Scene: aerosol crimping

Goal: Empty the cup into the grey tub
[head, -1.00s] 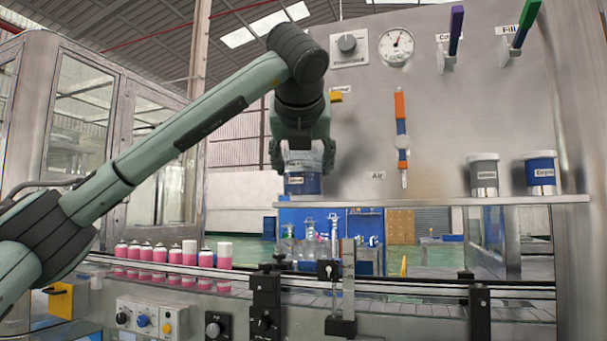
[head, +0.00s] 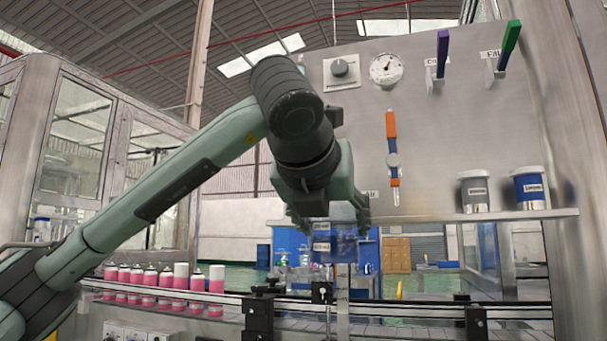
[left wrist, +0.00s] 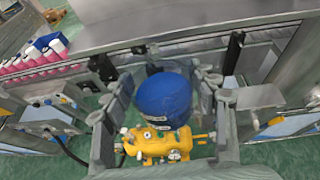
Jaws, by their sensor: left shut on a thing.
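In the left wrist view the cup shows as a round blue shape (left wrist: 163,98) with small labels, between the two fingers (left wrist: 160,105). A grey tub (head: 474,193) with a pale rim and a label stands on the steel shelf to the right, apart from the cup. My right gripper is not in view.
A blue tub (head: 529,188) stands right of the grey one on the shelf (head: 440,217). Pink-and-white cans (head: 170,282) line the conveyor at left. Black posts (head: 258,315) rise at the conveyor. A yellow device (left wrist: 160,146) shows below the cup in the left wrist view.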

